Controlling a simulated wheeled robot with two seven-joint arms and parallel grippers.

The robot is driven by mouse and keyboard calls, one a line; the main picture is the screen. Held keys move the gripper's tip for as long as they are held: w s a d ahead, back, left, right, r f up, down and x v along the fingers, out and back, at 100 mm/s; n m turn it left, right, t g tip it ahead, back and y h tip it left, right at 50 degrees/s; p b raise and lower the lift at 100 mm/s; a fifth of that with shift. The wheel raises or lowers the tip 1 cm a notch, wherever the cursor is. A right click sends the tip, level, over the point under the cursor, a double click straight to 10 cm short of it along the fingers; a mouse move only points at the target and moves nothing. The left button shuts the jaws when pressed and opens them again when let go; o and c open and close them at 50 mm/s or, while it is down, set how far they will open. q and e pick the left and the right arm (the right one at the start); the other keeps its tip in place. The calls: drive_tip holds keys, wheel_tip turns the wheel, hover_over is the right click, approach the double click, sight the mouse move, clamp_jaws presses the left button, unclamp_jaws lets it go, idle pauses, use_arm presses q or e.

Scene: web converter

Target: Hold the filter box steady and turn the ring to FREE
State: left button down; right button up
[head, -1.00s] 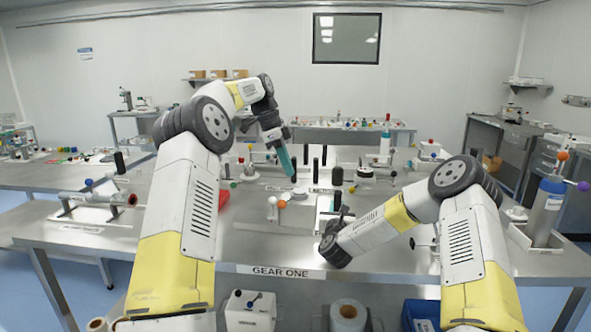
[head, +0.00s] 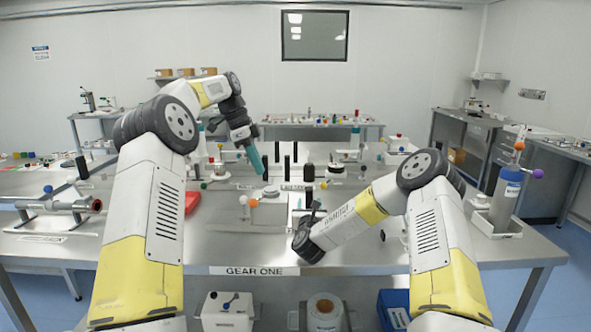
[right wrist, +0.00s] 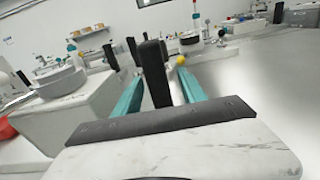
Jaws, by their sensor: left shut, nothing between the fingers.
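The filter box (head: 268,216) is a pale grey block near the middle of the table, with a round light ring (head: 270,191) on top. An orange ball (head: 254,202) and a white ball show at the ring's left side. In the right wrist view the box (right wrist: 75,118) and ring (right wrist: 60,80) are at the left. My left gripper (head: 260,169) has teal fingers, shut and empty, pointing down just above and behind the ring. My right gripper (right wrist: 160,84) has its fingers apart; a black upright post (right wrist: 153,65) shows between them, contact unclear. Ring markings are not readable.
A red object (head: 192,200) lies left of the box. Several black posts stand behind it. A metal tube fixture (head: 65,206) is at the left, and a grey cylinder (head: 505,196) stands at the right.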

drive_tip(key=shift+r, duration=0.1)
drive_tip(key=s, duration=1.2)
drive_tip(key=shift+a, duration=0.3)
